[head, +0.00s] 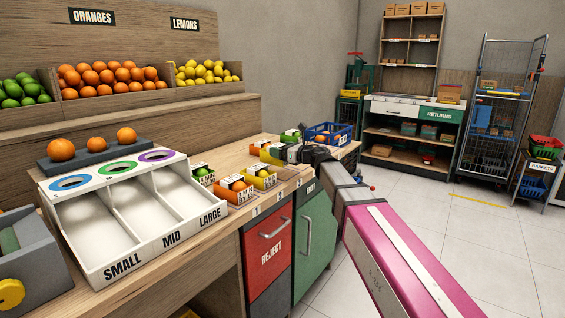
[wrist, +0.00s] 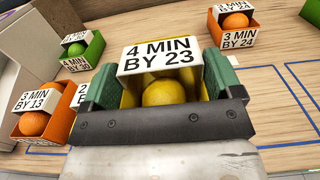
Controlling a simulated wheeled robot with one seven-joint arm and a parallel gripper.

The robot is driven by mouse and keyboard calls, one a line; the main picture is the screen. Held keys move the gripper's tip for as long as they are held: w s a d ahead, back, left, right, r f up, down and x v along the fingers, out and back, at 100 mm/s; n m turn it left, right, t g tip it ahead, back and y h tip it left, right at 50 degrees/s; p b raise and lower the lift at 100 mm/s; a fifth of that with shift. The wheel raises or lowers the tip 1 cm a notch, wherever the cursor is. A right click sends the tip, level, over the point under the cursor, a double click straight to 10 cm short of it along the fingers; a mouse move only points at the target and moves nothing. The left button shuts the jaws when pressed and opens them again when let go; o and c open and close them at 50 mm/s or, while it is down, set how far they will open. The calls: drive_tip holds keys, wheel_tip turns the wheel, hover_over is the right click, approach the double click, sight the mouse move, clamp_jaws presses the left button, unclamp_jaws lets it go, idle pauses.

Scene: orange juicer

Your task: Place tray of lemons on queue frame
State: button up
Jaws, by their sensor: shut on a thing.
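My gripper (wrist: 165,92) is shut on a yellow tray (wrist: 129,98), with its green pads on the tray's two sides. A lemon (wrist: 165,92) shows inside, under a white label reading "4 MIN BY 23". Whether the tray touches the counter I cannot tell. In the head view my gripper (head: 288,152) is over the far part of the wooden counter, partly hiding what it holds. Blue outlined rectangles (wrist: 288,75) are marked on the counter at the right of the wrist view; I cannot tell for certain whether they are the queue frame.
An orange tray (wrist: 238,42) labelled "3 MIN BY 24" stands beyond the held tray. A green tray (wrist: 95,47) and another orange tray (wrist: 17,128) stand left. A label is partly hidden behind the left pad. A blue crate (head: 328,133) stands at the counter's far end.

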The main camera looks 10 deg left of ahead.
drive_tip(key=w, duration=0.1)
drive_tip(key=w+f, duration=0.1)
drive_tip(key=shift+w+f, duration=0.3)
drive_tip(key=shift+f, duration=2)
drive_tip(key=shift+f, duration=0.1)
drive_tip(key=o, duration=0.8)
